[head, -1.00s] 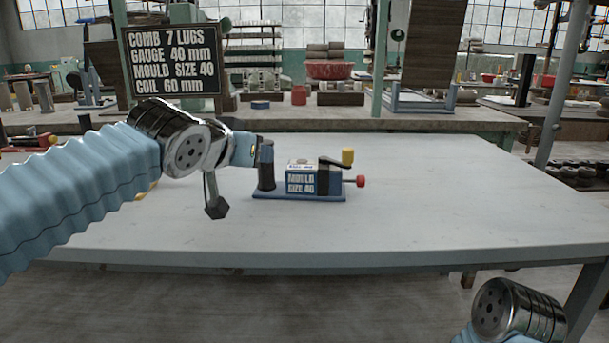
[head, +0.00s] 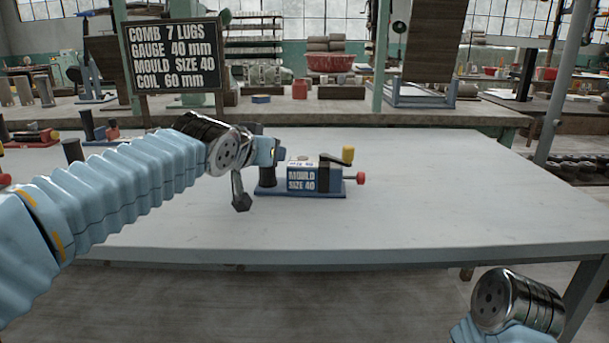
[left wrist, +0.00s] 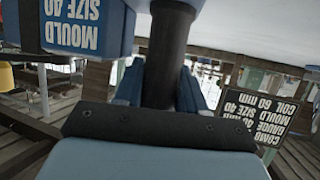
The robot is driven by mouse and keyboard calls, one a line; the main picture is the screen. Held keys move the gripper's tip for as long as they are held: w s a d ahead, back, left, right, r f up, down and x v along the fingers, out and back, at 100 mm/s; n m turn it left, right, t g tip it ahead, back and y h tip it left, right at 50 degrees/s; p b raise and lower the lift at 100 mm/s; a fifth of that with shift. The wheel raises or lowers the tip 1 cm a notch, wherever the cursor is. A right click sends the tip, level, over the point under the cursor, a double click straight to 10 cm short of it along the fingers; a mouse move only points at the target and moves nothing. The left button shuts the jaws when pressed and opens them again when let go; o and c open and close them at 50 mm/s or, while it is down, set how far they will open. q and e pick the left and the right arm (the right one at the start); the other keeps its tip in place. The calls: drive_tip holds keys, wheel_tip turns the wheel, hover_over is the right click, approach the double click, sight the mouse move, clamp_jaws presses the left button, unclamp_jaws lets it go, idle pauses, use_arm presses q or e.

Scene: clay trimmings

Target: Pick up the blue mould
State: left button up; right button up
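The blue mould (head: 302,181) stands upright on the pale table, labelled "MOULD SIZE 40". It has a blue base, a dark post (head: 267,178) at its left end, a yellow-knobbed crank and a red knob at its right. My left gripper (head: 266,151) is at the top of that post. In the left wrist view the mould (left wrist: 72,27) appears upside down, and the post (left wrist: 166,60) stands between my two blue fingers. Whether they press on it is not clear. My right arm's chrome wrist shows at the lower right; its fingers are out of the picture.
Another blue-based device (head: 98,131) and a red-based one (head: 30,138) stand at the table's left. A sign (head: 172,57) stands behind, reading "MOULD SIZE 40" among other lines. The table (head: 440,200) is clear to the right and front.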

use_arm(q)
clamp_jaws()
drive_tip(key=shift+r, duration=0.1)
drive_tip(key=shift+r, duration=0.55)
wheel_tip(320, 180, up, 3)
drive_tip(key=shift+f+p, duration=0.2)
drive_tip(key=shift+p, duration=0.35)
drive_tip(key=s+d+r+b, duration=0.1)
drive_tip(key=s+r, duration=0.3)
drive_tip(key=s, duration=0.3)
drive_tip(key=s+d+r, duration=0.1)
drive_tip(key=s+r, duration=0.4)
drive_tip(key=s, duration=0.2)
drive_tip(key=shift+w+a+f+b, duration=0.3)
drive_tip(key=shift+w+f+b, duration=0.3)
drive_tip(key=shift+w+f, duration=1.35)
drive_tip(key=shift+w+a+f+b, duration=0.3)
drive_tip(key=shift+w+f+b, duration=0.3)
drive_tip(key=shift+w+f, duration=1.4)
drive_tip(key=shift+w+a+f+b, duration=0.3)
drive_tip(key=shift+w+f+b, duration=0.3)
drive_tip(key=shift+w+f, duration=1.35)
